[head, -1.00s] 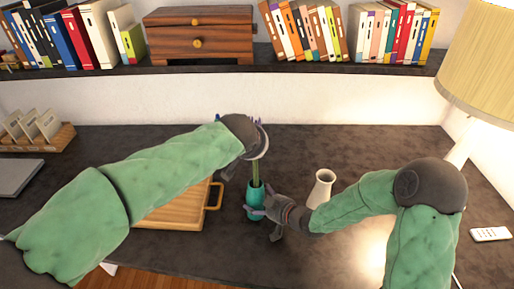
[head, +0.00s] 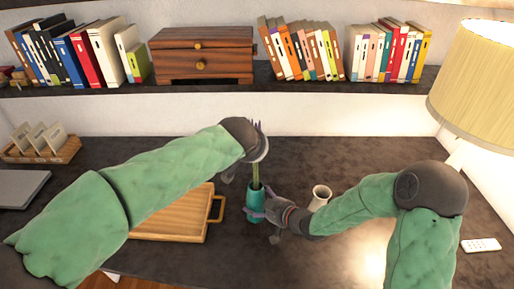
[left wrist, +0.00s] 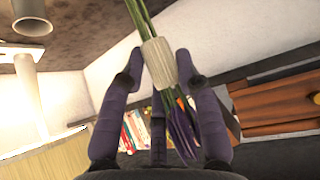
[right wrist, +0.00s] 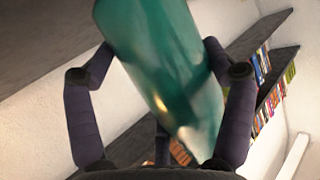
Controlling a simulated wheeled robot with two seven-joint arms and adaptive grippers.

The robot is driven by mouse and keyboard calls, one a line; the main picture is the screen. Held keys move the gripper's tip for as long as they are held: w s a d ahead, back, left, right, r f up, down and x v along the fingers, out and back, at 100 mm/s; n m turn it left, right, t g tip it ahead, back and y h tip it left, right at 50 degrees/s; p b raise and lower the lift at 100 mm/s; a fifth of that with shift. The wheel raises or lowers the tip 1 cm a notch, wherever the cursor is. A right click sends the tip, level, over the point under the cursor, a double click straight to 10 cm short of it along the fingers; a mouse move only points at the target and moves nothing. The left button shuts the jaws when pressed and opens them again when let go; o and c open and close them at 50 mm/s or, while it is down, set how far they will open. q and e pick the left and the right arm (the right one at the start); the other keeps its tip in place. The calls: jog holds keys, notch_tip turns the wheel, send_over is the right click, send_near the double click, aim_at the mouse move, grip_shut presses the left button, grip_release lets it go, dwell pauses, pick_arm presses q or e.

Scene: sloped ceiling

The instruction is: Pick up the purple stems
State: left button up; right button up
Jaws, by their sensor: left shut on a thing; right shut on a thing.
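The purple stems (head: 256,172) stand upright with their green lower ends in a teal vase (head: 254,204). In the left wrist view, a pale ribbed band (left wrist: 160,62) wraps the stems, and their purple tips (left wrist: 182,132) show between the fingers. My left gripper (head: 260,150) is shut around the stems at this band, above the vase. My right gripper (head: 262,208) is shut on the vase from the right side. The vase also fills the middle of the right wrist view (right wrist: 165,70). The stem ends inside the vase are hidden.
A small white vase (head: 321,192) stands just right of my right gripper. A wooden tray (head: 170,236) with a handle lies under my left arm. A lamp (head: 475,95) and a white remote (head: 481,245) are at the right. The back middle of the dark desk is clear.

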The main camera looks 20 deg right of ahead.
aim_at(264, 198)
pick_arm(q)
jog(key=shift+r+p, duration=1.35)
jog(key=shift+r, duration=0.2)
pick_arm(e)
jog(key=shift+r, duration=1.55)
jog(key=o, duration=1.2)
jog(key=v, duration=1.2)
jog(key=shift+f, duration=0.1)
pick_arm(q)
jog(key=shift+r, duration=0.1)
